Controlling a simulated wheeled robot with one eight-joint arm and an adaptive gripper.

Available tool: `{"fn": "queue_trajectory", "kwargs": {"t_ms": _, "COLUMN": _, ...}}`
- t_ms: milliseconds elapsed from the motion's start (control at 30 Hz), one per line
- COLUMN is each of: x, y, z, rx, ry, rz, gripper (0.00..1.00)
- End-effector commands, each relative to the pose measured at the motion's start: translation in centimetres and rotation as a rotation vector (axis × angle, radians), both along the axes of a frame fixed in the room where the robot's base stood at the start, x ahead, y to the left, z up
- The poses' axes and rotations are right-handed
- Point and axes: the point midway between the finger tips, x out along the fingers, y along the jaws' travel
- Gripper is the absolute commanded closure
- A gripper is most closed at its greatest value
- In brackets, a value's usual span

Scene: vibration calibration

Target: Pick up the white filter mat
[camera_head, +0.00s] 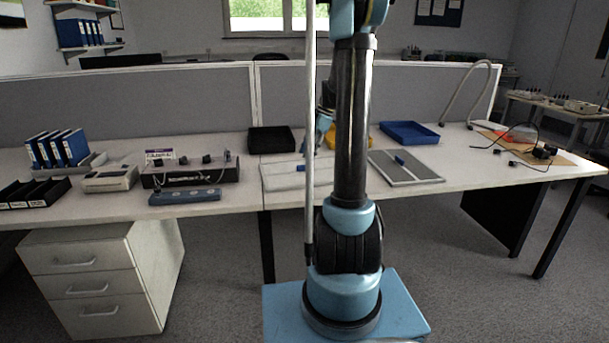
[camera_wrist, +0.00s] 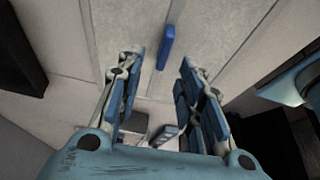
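The white filter mat (camera_head: 284,178) lies flat on the desk, left of my arm in the head view, with a small blue tab (camera_head: 300,168) on it. My arm hides its right part. In the wrist view a pale mat (camera_wrist: 218,45), which looks like the white one, lies beneath my gripper (camera_wrist: 161,58). Its blue tab (camera_wrist: 166,47) shows between and slightly beyond the fingertips. The fingers are spread wide, with nothing between them. I cannot tell the exact height of the fingertips above the mat. In the head view my arm largely hides the gripper.
A grey mat (camera_head: 411,171) with a blue tab lies right of my arm. A black tray (camera_head: 271,140) and a blue tray (camera_head: 409,133) stand behind. An instrument box (camera_head: 190,172) and a blue power strip (camera_head: 185,196) are at left. Cables (camera_head: 525,150) lie at right.

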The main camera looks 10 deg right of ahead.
Motion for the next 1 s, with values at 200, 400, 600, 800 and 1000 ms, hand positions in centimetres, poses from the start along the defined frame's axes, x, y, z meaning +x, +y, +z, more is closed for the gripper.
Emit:
{"fn": "queue_trajectory", "kwargs": {"t_ms": 200, "x": -0.3, "y": 0.4, "z": -2.7, "rx": 0.000, "ry": 0.000, "rz": 0.001, "gripper": 0.66}}
{"fn": "queue_trajectory", "kwargs": {"t_ms": 400, "x": -0.4, "y": 1.1, "z": -4.5, "rx": 0.000, "ry": -0.001, "rz": 0.002, "gripper": 0.66}}
{"fn": "queue_trajectory", "kwargs": {"t_ms": 600, "x": -0.4, "y": 1.2, "z": -4.8, "rx": 0.000, "ry": 0.000, "rz": 0.001, "gripper": 0.66}}
{"fn": "queue_trajectory", "kwargs": {"t_ms": 800, "x": -0.4, "y": 1.2, "z": -4.7, "rx": 0.000, "ry": 0.000, "rz": 0.001, "gripper": 0.91}}
{"fn": "queue_trajectory", "kwargs": {"t_ms": 1000, "x": -0.4, "y": 1.2, "z": -4.7, "rx": 0.000, "ry": 0.000, "rz": 0.001, "gripper": 1.00}}
